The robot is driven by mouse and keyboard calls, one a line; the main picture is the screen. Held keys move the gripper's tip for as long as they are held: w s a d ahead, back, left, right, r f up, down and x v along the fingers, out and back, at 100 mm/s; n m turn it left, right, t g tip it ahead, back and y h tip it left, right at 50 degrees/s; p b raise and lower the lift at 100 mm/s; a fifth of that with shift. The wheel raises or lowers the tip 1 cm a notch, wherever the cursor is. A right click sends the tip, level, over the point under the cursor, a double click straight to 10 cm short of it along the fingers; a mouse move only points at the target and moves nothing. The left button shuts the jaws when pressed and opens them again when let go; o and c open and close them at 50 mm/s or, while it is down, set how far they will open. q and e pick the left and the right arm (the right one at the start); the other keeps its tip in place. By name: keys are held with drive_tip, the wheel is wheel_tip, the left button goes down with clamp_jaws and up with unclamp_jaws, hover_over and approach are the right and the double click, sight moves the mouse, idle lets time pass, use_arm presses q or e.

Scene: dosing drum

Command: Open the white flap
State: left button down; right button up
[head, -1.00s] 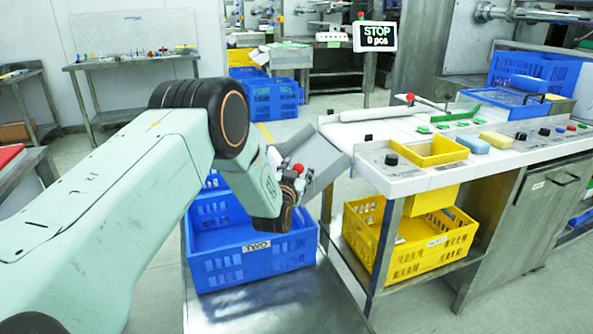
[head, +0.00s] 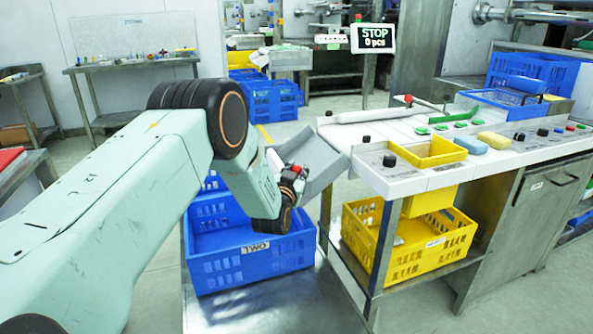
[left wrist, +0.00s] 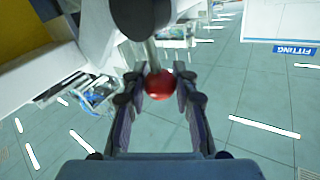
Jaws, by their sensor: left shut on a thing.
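My left gripper (head: 291,184) is at the lower left side of a pale grey angled trough (head: 318,158), above a blue crate. In the left wrist view, its two fingers (left wrist: 160,98) are shut around a red ball knob (left wrist: 158,85) on a short metal rod. The rod runs up to a dark rounded part (left wrist: 143,15). My right gripper is not in view.
A blue crate (head: 250,268) marked TWO stands below the gripper on a metal bench. To the right is a white worktable (head: 410,182) with knobs and a yellow bin (head: 432,152). A yellow crate (head: 440,245) sits under it. A STOP display (head: 374,37) stands behind.

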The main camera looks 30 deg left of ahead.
use_arm(q)
drive_tip(key=shift+w+d+r+m+g+p, duration=0.1)
drive_tip(key=shift+w+d+m+g+p, duration=0.25)
drive_tip(key=shift+m+p, duration=0.35)
drive_tip(key=shift+w+d+f+m+g+p, duration=0.4)
drive_tip(key=shift+w+d+m+g+p, duration=0.15)
drive_tip(key=shift+m+g+p, duration=0.4)
drive_tip(key=shift+w+d+f+m+g+p, duration=0.45)
drive_tip(key=shift+m+g+p, duration=0.25)
drive_tip(key=shift+m+p, duration=0.3)
drive_tip(key=c, duration=1)
unclamp_jaws()
drive_tip(key=shift+r, duration=0.15)
